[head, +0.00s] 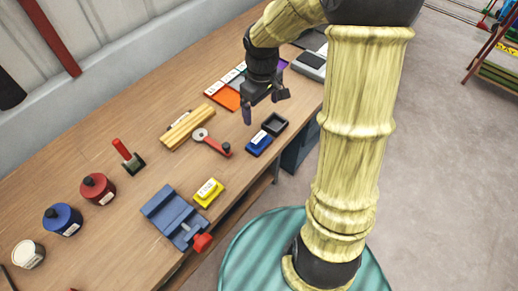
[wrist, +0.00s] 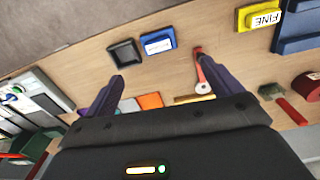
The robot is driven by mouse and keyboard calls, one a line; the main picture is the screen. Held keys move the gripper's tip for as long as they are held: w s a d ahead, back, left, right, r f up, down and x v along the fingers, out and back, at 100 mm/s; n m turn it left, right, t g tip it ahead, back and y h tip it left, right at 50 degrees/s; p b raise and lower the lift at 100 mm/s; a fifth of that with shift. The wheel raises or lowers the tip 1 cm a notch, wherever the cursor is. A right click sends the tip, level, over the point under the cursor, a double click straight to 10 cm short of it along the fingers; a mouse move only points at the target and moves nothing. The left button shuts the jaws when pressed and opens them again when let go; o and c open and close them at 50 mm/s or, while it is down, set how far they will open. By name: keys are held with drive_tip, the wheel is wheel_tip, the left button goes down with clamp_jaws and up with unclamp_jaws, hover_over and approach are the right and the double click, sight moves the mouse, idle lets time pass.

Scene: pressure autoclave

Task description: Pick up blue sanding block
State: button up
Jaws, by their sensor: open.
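The blue sanding block (head: 259,142) lies on the workbench (head: 110,219) near its front edge and bears a white label. It also shows in the wrist view (wrist: 158,42), at the top middle, just right of a black tray. My gripper (head: 264,107) is open and empty, above the bench and behind the block in the head view. In the wrist view its two purple fingers (wrist: 170,78) are spread wide, with the block beyond and between them, apart from both.
The black tray (head: 275,124) sits close beside the block. A red-handled tool (head: 213,143), a yellow block (head: 208,193) and a blue vise (head: 176,218) lie leftward. Orange and other coloured trays (head: 226,97) lie behind.

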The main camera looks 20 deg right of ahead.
drive_tip(key=shift+w+d+f+n, duration=0.1)
drive_tip(key=shift+w+f+n, duration=0.1)
drive_tip(key=shift+w, duration=0.25)
drive_tip(key=shift+w+d+f+n, duration=0.1)
drive_tip(key=shift+w+f+n, duration=0.1)
drive_tip(key=shift+w, duration=0.2)
approach(261, 138)
wheel_tip(261, 138, down, 5)
drive_tip(key=shift+f, duration=0.25)
